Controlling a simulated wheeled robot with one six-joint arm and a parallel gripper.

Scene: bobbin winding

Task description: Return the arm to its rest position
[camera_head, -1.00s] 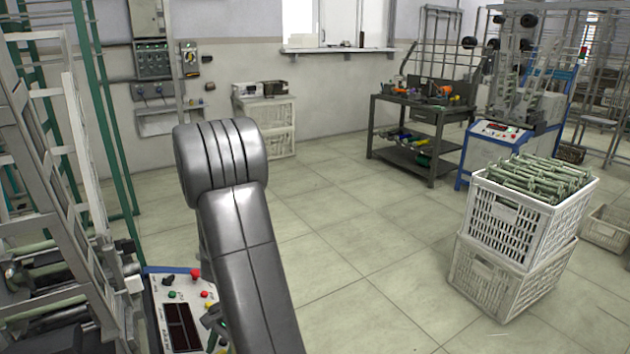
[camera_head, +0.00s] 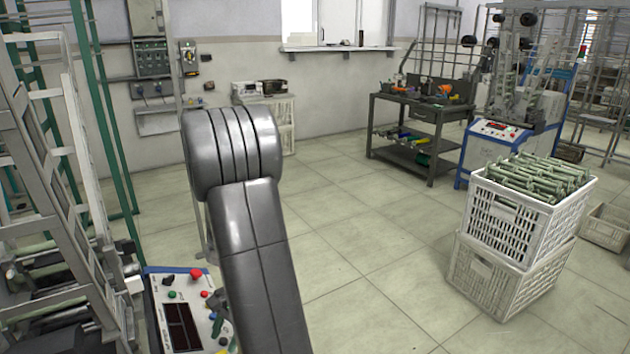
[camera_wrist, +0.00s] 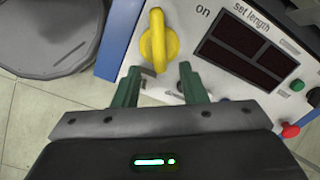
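My arm (camera_head: 235,165), a grey segmented link, stands upright at the centre left of the head view. My gripper (camera_wrist: 159,74) shows in the wrist view with its two green fingers apart and nothing between the tips. Just past the fingertips is a yellow knob (camera_wrist: 153,42) on the machine's control panel (camera_wrist: 225,20); I cannot tell whether they touch it. The panel also shows in the head view (camera_head: 160,310), with a red button and a dark display. My arm hides part of the area right of it.
A frame rack (camera_head: 60,140) stands close on the left. Two stacked white crates (camera_head: 500,270), the top one full of pale green bobbins (camera_head: 535,178), stand at right. A dark workbench (camera_head: 418,140) and a blue-and-white machine (camera_head: 495,150) are behind. The central floor is clear.

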